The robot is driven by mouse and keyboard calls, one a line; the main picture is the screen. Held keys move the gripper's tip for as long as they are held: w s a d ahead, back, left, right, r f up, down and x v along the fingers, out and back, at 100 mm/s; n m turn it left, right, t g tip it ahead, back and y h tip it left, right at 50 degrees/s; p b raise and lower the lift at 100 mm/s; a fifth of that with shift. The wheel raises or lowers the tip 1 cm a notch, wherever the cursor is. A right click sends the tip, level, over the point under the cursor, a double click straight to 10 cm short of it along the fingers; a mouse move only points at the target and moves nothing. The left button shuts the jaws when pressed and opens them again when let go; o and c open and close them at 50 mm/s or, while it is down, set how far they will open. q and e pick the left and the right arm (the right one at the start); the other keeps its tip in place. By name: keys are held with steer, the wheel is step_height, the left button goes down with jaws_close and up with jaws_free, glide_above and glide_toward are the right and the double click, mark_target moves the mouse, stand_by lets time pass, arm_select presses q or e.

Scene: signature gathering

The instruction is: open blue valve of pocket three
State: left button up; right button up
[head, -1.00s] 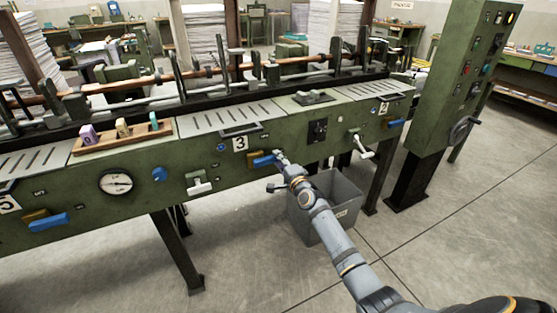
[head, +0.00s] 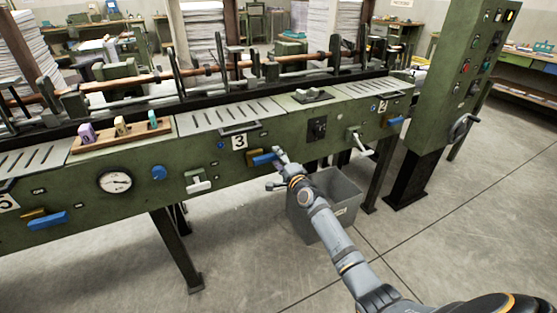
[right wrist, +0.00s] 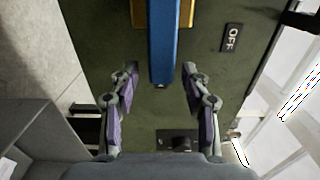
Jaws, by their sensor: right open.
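The blue valve handle of pocket three (head: 264,159) sticks out from the green machine front, below and right of the white number 3 plate (head: 239,142). My right gripper (head: 276,168) is at the right end of this handle. In the right wrist view, the blue handle (right wrist: 162,45) runs down from the top on its brass-coloured base, and its end lies between the open fingers of my right gripper (right wrist: 160,85). A gap shows on each side, and nothing is gripped. An OFF label (right wrist: 232,38) is right of the handle. My left gripper is not in view.
A grey bin (head: 338,200) stands on the floor behind my right forearm. Other blue handles sit at pocket 2 (head: 396,121) and pocket 5 (head: 47,220). A white lever (head: 360,141) juts out right of the gripper. The floor in front is clear.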

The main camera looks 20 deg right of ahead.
steer(key=s, duration=1.2)
steer(key=shift+d, duration=0.2)
